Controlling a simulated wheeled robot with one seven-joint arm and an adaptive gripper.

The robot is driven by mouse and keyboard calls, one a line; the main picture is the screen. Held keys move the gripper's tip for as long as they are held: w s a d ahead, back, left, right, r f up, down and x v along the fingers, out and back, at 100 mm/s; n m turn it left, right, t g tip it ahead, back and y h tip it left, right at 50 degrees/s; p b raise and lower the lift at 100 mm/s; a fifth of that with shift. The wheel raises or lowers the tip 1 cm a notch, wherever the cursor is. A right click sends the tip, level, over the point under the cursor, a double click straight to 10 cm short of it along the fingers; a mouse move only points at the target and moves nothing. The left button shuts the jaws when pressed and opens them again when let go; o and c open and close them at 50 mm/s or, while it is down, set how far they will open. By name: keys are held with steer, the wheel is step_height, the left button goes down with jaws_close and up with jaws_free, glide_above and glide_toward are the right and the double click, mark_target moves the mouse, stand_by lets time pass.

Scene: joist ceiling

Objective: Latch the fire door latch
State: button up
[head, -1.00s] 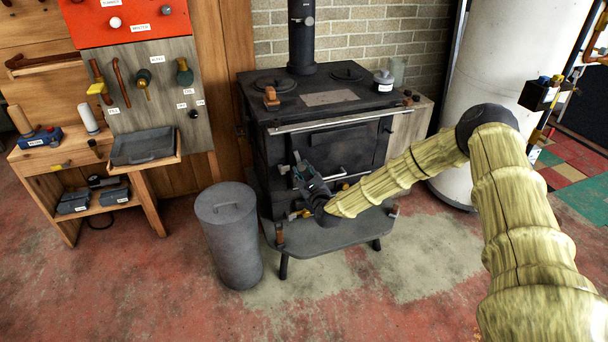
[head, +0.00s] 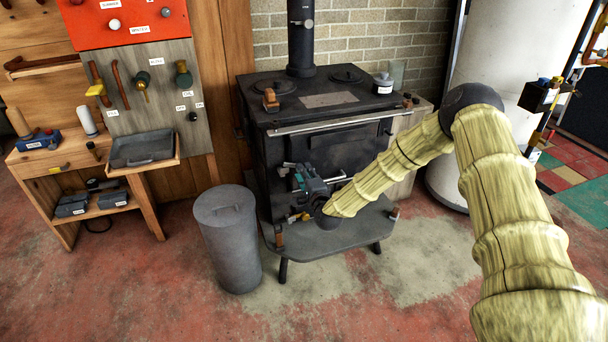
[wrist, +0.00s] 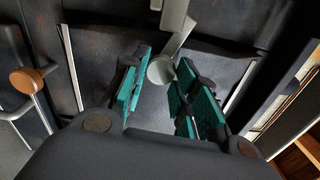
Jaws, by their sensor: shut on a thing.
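The dark stove (head: 262,165) stands in the middle of the head view, with my gripper (head: 303,178) at the lower part of its front. The wrist view shows my gripper (wrist: 168,85) with teal finger pads on both sides of the round end of a pale grey latch handle (wrist: 173,22). The gripper is shut on this handle; a narrow space shows between the pads farther back. The handle lies in front of a dark metal panel, seemingly the fire door (wrist: 110,25). In the head view my gripper hides most of the latch, and I cannot tell whether it is engaged.
A grey lidded bin (head: 228,240) stands left of the stove. A shelf (head: 325,238) juts out below my gripper. A long rail (head: 340,124) crosses the stove's upper front. A white tank (head: 490,95) stands at the right. The floor in front is clear.

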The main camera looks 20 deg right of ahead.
steer(key=shift+n, duration=2.1)
steer(key=o, duration=1)
steer(key=shift+s, duration=0.1)
steer(key=s, duration=1.2)
steer(key=shift+d, duration=0.2)
steer(key=shift+f, duration=0.1)
